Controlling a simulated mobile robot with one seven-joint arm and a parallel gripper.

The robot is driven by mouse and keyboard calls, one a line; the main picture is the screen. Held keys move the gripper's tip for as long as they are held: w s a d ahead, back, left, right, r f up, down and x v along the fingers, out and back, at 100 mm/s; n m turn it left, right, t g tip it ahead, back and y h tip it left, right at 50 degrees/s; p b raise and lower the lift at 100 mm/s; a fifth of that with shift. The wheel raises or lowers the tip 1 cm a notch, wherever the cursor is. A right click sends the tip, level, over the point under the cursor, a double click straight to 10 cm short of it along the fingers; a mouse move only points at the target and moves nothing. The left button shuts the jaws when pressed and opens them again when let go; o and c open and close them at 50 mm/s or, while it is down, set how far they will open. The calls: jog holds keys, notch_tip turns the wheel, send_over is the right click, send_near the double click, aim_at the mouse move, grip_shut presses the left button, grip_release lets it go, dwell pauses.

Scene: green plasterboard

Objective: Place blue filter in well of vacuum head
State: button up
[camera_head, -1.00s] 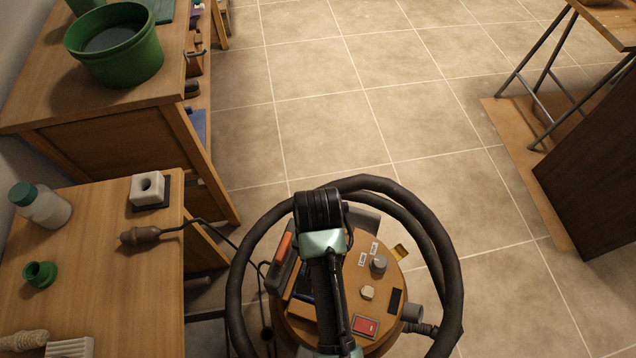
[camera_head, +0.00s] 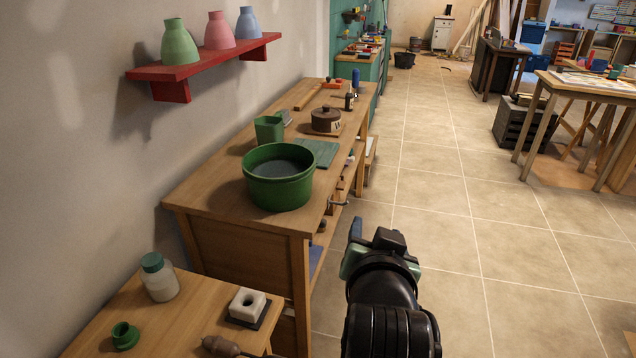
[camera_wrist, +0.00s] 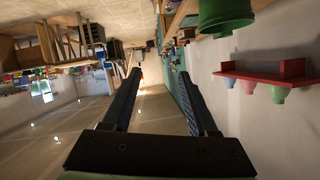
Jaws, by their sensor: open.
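A small light-blue flared piece (camera_head: 249,24) stands at the right end of a red wall shelf (camera_head: 205,65), beside a pink one (camera_head: 219,31) and a green one (camera_head: 179,42). I take the blue piece to be the filter, but its shape alone does not settle this. In the wrist view, which is upside down, the shelf (camera_wrist: 268,78) is on the right. My gripper (camera_wrist: 159,72) is open and empty, well apart from the shelf. In the head view, my gripper (camera_head: 383,238) points forward over the floor. No vacuum head is in view now.
A wooden workbench (camera_head: 255,226) holds a green tub (camera_head: 280,178), a green pitcher (camera_head: 269,129) and a lidded pot (camera_head: 326,120). A nearer table (camera_head: 180,320) holds a bottle (camera_head: 159,278) and a white block (camera_head: 248,305). The tiled floor (camera_head: 440,200) ahead is open.

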jog(key=s+a+r+n+t, duration=0.1)
jog(key=s+a+r+t, duration=0.2)
jog(key=r, duration=0.8)
jog(key=s+a+r+n+t, duration=0.15)
jog(key=r+t, duration=0.35)
jog(key=r, duration=0.7)
jog(key=s+a+r+n+t+y, duration=0.1)
jog(key=s+a+r+t, duration=0.1)
jog(key=s+r, duration=0.3)
jog(key=s+a+r+n+t+y, duration=0.1)
jog(key=s+a+r+t, duration=0.1)
jog(key=s+r, duration=0.3)
notch_tip(320, 180, up, 3)
jog(key=shift+s+f+t, duration=0.15)
jog(key=shift+f+t, duration=0.05)
jog(key=shift+t, duration=0.7)
